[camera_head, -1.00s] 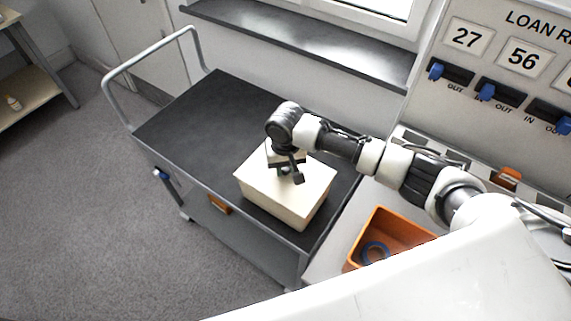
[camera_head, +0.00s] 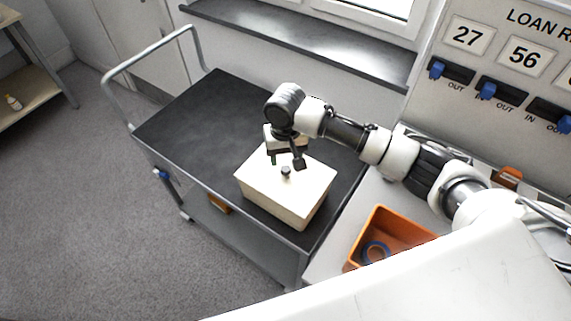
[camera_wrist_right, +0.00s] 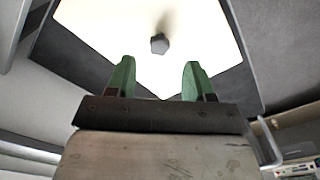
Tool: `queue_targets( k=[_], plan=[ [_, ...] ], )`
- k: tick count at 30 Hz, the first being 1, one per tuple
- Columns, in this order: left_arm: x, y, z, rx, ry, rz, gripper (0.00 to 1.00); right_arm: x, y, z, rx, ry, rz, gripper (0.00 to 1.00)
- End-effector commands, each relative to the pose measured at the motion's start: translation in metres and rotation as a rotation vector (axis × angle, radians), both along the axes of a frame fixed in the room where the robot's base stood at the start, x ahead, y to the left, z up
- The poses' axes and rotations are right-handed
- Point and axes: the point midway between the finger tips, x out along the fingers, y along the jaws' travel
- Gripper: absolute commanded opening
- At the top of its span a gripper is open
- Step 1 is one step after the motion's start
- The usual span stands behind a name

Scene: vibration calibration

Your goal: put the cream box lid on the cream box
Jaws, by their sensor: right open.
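The cream box (camera_head: 283,207) stands on the dark top of the trolley. The cream box lid (camera_head: 312,183) lies on top of it and looks flush with its edges. A small dark knob (camera_head: 286,171) sits at the middle of the lid. My right gripper (camera_head: 286,163) is above the lid, open and empty, apart from the knob. In the right wrist view its green fingertips (camera_wrist_right: 157,80) are spread, with the knob (camera_wrist_right: 159,43) beyond them on the bright lid (camera_wrist_right: 110,25). My left gripper is not in view.
The trolley top (camera_head: 215,100) is clear to the left of the box. A loan board (camera_head: 500,60) and a window sill (camera_head: 310,40) lie behind.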

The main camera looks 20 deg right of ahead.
Motion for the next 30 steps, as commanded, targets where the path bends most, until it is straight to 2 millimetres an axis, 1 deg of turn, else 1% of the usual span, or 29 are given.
queue_targets(
  k=[1, 6, 9, 13, 17, 25, 28, 29, 30],
  plan=[
    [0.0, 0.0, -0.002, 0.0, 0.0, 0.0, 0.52, 0.001, 0.0, 0.012, 0.001, -0.006, 0.002, 0.52],
    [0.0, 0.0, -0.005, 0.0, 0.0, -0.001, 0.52, 0.001, 0.0, 0.048, 0.001, -0.005, 0.001, 0.52],
    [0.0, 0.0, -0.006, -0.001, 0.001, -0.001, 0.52, 0.001, 0.0, 0.062, 0.001, -0.002, 0.001, 0.52],
    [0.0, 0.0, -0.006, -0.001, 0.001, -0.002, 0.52, 0.0, 0.0, 0.074, 0.0, -0.001, 0.001, 0.52],
    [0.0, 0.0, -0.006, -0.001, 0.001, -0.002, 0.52, 0.0, 0.0, 0.078, 0.0, 0.0, 0.001, 0.52],
    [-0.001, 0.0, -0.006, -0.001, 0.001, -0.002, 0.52, 0.0, 0.001, 0.077, 0.002, 0.0, 0.003, 0.52],
    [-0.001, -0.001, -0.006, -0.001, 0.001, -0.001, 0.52, -0.005, 0.006, 0.065, 0.023, -0.002, 0.022, 0.52],
    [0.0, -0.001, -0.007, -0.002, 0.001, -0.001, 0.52, -0.008, 0.009, 0.059, 0.036, -0.005, 0.035, 0.52],
    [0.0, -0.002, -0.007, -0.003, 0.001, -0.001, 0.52, -0.012, 0.014, 0.048, 0.057, -0.012, 0.054, 0.52]
  ],
)
